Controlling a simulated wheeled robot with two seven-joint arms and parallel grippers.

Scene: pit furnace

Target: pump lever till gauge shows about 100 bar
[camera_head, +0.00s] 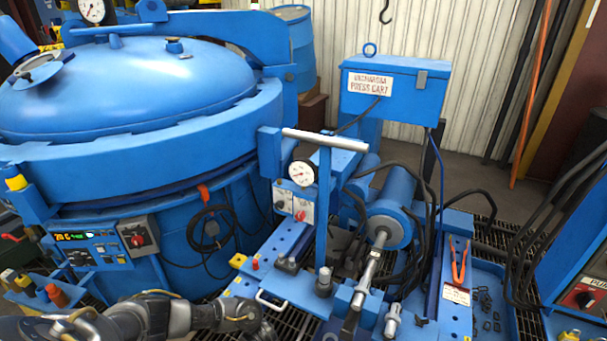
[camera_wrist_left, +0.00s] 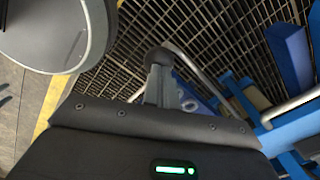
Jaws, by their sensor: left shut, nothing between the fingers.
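The pump lever is a blue upright bar with a pale grey cross handle (camera_head: 325,139) on top, standing near vertical on the press cart. A round white gauge (camera_head: 301,175) sits just left of the lever; its scale is too small to read. My left gripper (camera_head: 268,333) is low at the bottom edge, left of the cart's base and well below the lever handle, apart from it. In the left wrist view the closed fingers (camera_wrist_left: 160,65) show over floor grating, with nothing between them. My right gripper is not in view.
A large blue furnace vessel (camera_head: 130,85) fills the left. A horizontal cylinder (camera_head: 391,209) with a rod and black hoses lies right of the lever. A small white rail handle (camera_head: 270,301) is at the cart's front left. Orange-handled pliers (camera_head: 459,262) lie on the right.

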